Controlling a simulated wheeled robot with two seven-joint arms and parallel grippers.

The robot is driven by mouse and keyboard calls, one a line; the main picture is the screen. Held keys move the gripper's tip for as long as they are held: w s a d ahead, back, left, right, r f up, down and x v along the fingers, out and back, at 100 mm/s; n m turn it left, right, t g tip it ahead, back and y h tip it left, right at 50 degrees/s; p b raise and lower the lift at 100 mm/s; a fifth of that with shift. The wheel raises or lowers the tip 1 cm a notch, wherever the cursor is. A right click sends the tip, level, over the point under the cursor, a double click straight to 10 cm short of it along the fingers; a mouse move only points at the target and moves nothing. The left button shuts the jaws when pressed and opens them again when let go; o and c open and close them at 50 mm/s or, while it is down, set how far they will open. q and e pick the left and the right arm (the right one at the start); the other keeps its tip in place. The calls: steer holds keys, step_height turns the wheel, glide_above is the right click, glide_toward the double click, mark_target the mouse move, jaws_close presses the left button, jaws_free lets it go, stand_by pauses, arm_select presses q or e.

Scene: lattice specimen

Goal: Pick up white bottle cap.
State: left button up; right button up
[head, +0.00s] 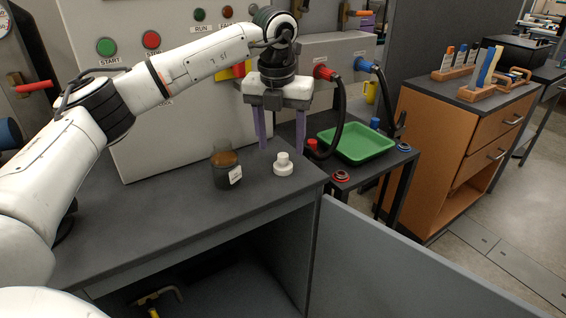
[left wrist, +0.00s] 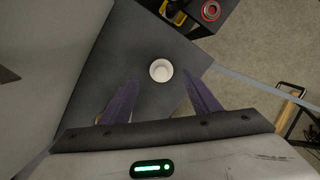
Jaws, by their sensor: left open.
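The white bottle cap (head: 283,165) sits on the dark grey worktop (head: 150,210), near its right end. It has a wide base and a narrower round top. In the left wrist view the cap (left wrist: 161,71) lies ahead of and roughly midway between my purple fingers. My left gripper (head: 278,143) is open and empty, its fingers pointing down above and behind the cap, apart from it. It also shows in the left wrist view (left wrist: 162,98). My right gripper is not in view.
A control panel (head: 200,115) with buttons rises behind the worktop. Right of it, a side table holds a green tray (head: 356,143), with thick black cables hanging nearby. A wooden cabinet (head: 455,140) stands further right. The worktop's front left is clear.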

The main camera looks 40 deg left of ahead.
mark_target(283, 155)
arm_select(q)
steer(key=f, duration=0.3)
steer(key=w+f, duration=0.1)
steer(key=f, duration=0.1)
steer(key=shift+f, duration=0.1)
steer(key=shift+c, duration=0.4)
steer(key=c, duration=1)
